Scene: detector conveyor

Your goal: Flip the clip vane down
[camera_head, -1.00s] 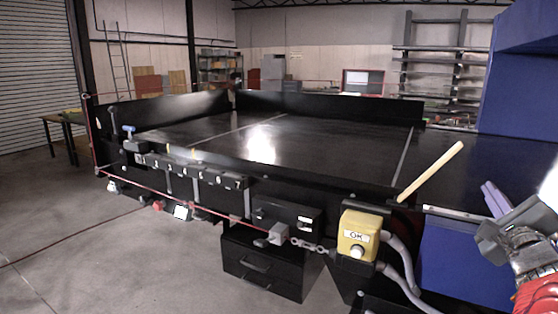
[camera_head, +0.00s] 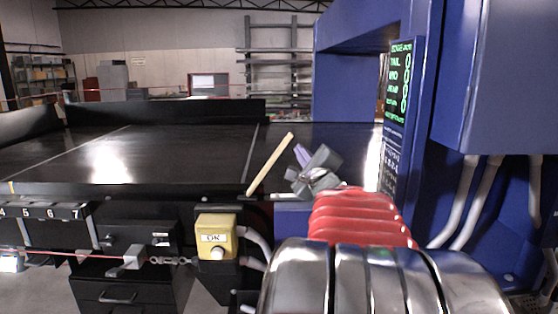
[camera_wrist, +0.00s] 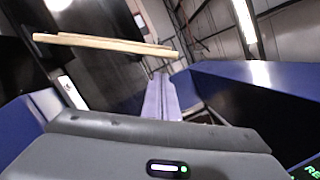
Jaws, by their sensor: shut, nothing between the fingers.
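The clip vane appears to be the pale yellow bar (camera_head: 270,164) at the near edge of the belt. It stands tilted, its upper end leaning right. In the wrist view the bar (camera_wrist: 110,44) lies across the upper left, beyond the fingers.
The black conveyor belt (camera_head: 180,150) spreads to the left. A yellow OK button box (camera_head: 216,236) hangs on the front, below left of the bar. A blue housing (camera_head: 345,85) with a green-text screen (camera_head: 397,115) stands close on the right.

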